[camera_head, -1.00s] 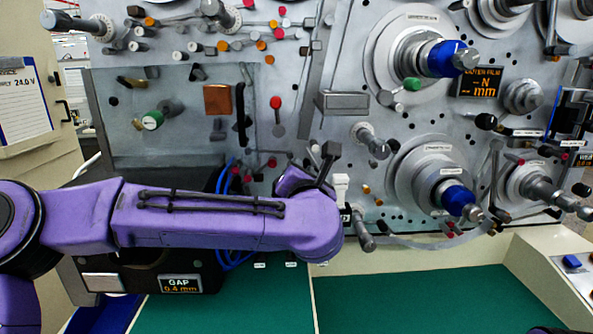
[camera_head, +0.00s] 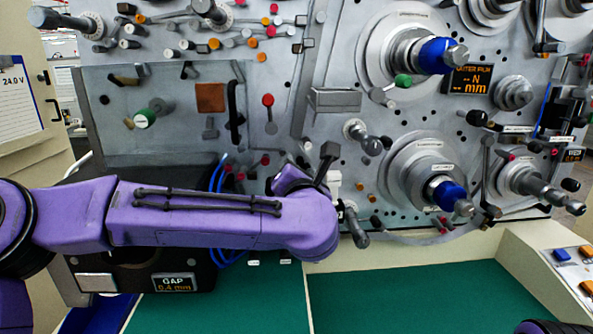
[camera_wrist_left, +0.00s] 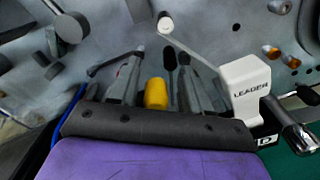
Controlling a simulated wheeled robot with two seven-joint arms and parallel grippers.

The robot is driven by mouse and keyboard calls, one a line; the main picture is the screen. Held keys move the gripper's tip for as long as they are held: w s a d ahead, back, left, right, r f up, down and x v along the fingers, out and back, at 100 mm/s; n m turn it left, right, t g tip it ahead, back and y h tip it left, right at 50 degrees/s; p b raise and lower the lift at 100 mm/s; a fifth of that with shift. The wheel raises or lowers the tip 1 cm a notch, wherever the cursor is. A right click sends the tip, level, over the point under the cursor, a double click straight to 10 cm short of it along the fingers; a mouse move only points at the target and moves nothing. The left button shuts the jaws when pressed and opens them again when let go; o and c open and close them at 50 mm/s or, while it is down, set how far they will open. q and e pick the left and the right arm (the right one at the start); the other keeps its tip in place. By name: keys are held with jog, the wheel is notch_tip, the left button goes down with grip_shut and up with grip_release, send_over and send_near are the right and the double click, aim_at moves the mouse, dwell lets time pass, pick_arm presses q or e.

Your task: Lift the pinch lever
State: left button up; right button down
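In the head view my left arm reaches in from the left to the panel; its wrist (camera_head: 310,222) hides the gripper's fingers. In the left wrist view my left gripper (camera_wrist_left: 162,58) has its two fingers apart, pointing at the panel. A yellow cylinder (camera_wrist_left: 156,93) shows between them with space on both sides; contact is not visible. A thin lever with a white round knob (camera_wrist_left: 165,24) lies beyond the fingertips. No label marks the pinch lever, so I cannot tell which lever it is.
A white "LEADER" block (camera_wrist_left: 246,85) stands close right of the fingers, with a metal handle (camera_wrist_left: 299,136) beyond it. A red-knobbed lever (camera_head: 268,100) is above my arm. The GAP display (camera_head: 174,283) reads 0.4 mm.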

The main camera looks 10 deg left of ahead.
pick_arm(q)
jog(key=shift+s+d+f+b, duration=0.1)
jog(key=shift+s+b, duration=0.2)
jog(key=shift+s, duration=0.1)
jog(key=b+v, duration=0.3)
jog(key=v, duration=0.6)
jog(key=shift+s, duration=0.4)
